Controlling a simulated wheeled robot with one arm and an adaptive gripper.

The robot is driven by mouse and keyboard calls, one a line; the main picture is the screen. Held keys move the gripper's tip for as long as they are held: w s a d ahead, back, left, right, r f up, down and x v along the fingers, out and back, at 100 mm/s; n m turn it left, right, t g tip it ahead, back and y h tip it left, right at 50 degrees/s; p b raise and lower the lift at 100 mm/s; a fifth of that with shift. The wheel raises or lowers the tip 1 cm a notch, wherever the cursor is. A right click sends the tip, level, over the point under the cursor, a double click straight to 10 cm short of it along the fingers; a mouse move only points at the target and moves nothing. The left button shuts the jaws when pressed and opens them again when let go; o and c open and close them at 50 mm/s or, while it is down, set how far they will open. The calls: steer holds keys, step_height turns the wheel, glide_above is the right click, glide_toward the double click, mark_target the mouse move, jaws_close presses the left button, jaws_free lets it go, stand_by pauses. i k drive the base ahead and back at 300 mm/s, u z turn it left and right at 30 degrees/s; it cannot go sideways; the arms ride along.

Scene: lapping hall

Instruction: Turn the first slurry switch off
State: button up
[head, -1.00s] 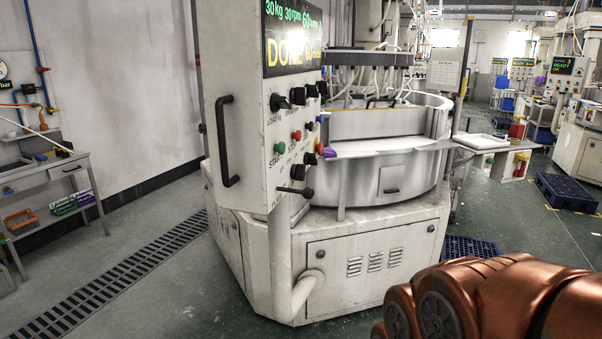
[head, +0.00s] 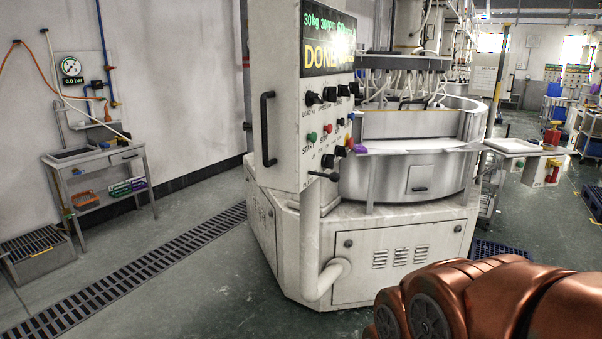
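A white lapping machine stands in the middle of the head view with its control panel (head: 328,125) facing me at an angle. The panel carries several black knobs, a green button (head: 312,136), a red button (head: 328,128) and a black lever (head: 322,175) low down. A black knob (head: 328,160) sits at the lower part of the panel. The labels are too small for me to tell which one is the slurry switch, or its position. The display (head: 327,42) reads "DONE". My copper-coloured arm shows at the lower right; my gripper is out of view.
A floor drain grate (head: 140,275) runs along the left. A steel bench (head: 95,170) with a sink and a gauge (head: 71,67) above stands by the left wall. A side table (head: 515,147) juts out right of the machine. The floor before the machine is clear.

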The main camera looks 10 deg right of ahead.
mark_target(327, 160)
steer(key=u, duration=0.4)
steer(key=k, duration=0.85)
steer(key=z, duration=0.4)
steer(key=i, duration=0.55)
steer(key=z, duration=0.55)
steer(key=i, duration=0.65)
steer(key=u, duration=0.25)
